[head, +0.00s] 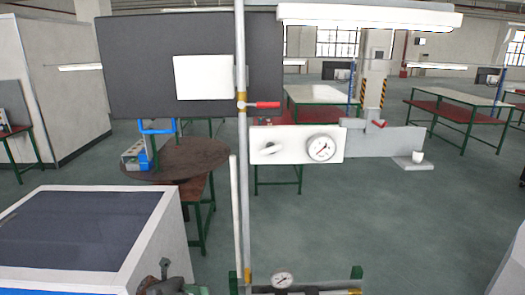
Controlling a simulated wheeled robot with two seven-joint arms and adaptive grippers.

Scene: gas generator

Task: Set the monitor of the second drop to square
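A large dark flat panel (135,65), which looks like a monitor, hangs at the upper left behind a vertical grey pipe (242,190). A plain white rectangle (203,77) sits on its face, and I see no square symbol or readable text. I cannot tell which drop this panel belongs to. A red-handled valve (262,105) is on the pipe. To its right, a white plate (295,145) carries a knob (268,148) and a round gauge (321,148). Neither of my grippers shows in the head view.
A white-framed cabinet with a dark top (150,235) fills the lower left. A second gauge (282,280) and a grey-green fitting (165,282) are at the bottom. A round brown table (200,160) stands behind. Open floor (400,225) lies at the right.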

